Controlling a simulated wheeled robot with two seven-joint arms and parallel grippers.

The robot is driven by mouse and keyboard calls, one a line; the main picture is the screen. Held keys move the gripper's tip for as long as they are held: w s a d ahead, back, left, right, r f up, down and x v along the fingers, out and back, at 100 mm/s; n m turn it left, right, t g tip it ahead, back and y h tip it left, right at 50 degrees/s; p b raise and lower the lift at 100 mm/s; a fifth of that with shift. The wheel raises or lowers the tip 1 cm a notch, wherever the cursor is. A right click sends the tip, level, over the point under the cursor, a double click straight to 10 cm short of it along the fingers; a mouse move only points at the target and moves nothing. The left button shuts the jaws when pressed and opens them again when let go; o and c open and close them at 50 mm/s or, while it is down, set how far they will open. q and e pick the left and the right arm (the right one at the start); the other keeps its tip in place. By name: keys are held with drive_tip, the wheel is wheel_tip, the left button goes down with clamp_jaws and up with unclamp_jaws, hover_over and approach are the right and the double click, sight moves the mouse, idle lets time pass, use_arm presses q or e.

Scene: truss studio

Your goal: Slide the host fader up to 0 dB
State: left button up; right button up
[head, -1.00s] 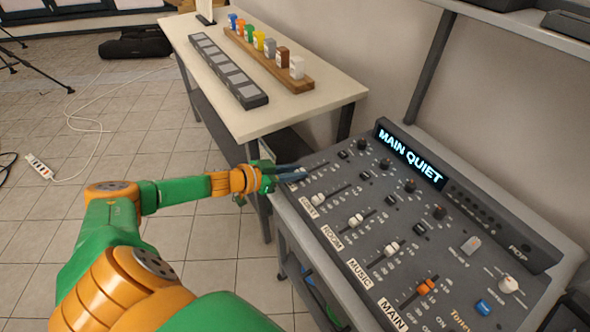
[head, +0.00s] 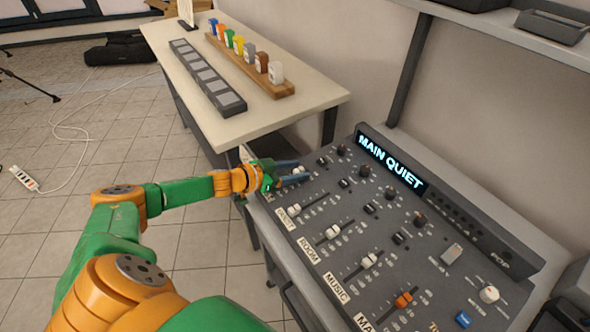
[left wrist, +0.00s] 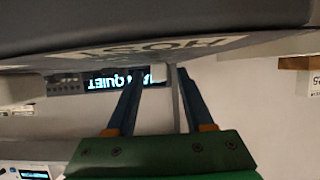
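The grey mixer (head: 395,250) has a row of faders labelled GUEST, ROOM, MUSIC and MAIN. The host strip is at its far left end, beyond GUEST. A white cap there (head: 299,170), apparently the host fader's, shows at the fingertips of my left gripper (head: 297,172). The gripper is open, with its blue fingers apart; whether they touch the cap is unclear. Most of the host track is hidden behind the gripper. In the left wrist view, the open fingers (left wrist: 158,74) point past the HOST label (left wrist: 150,46), seen upside down. My right gripper is not in view.
The guest fader cap (head: 294,209) is close by the left gripper. The mixer's display (head: 391,161) reads MAIN QUIET. A pale table (head: 255,119) behind holds a wooden rack (head: 245,62) of coloured items and a grey strip with square pads (head: 207,77).

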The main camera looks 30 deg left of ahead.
use_arm(q)
drive_tip(key=shift+s, duration=0.1)
drive_tip(key=shift+s+a, duration=0.15)
drive_tip(key=shift+s, duration=0.1)
drive_tip(key=v, duration=0.5)
drive_tip(key=shift+r, duration=0.1)
drive_tip(key=shift+s+a+r+p, duration=0.3)
drive_tip(key=shift+s+p, duration=0.15)
drive_tip(key=shift+s, duration=0.1)
